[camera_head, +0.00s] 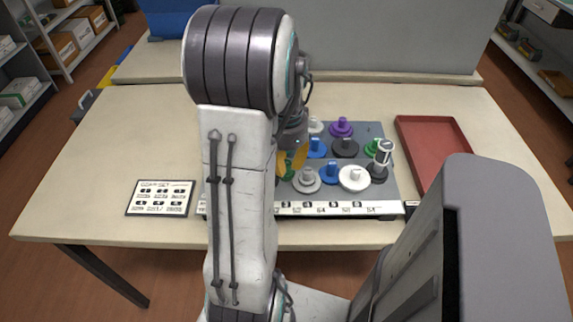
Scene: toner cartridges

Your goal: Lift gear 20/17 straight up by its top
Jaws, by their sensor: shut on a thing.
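Several coloured gears with upright top knobs stand on a grey board (387,205) on the table. My gripper (291,163), with orange-yellow fingers, is over the board's left part, mostly behind my arm. It is shut on what looks like a green gear (287,167), largely hidden by the fingers and arm. Whether that gear touches the board cannot be told. Markings on the gears are too small to read, so I cannot tell which is gear 20/17.
Close by stand a grey gear (307,181), blue gears (331,173), a white gear (354,179), a black gear (345,148) and a purple gear (341,128). A red tray (433,121) lies empty at right. A printed card (161,198) lies at left.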

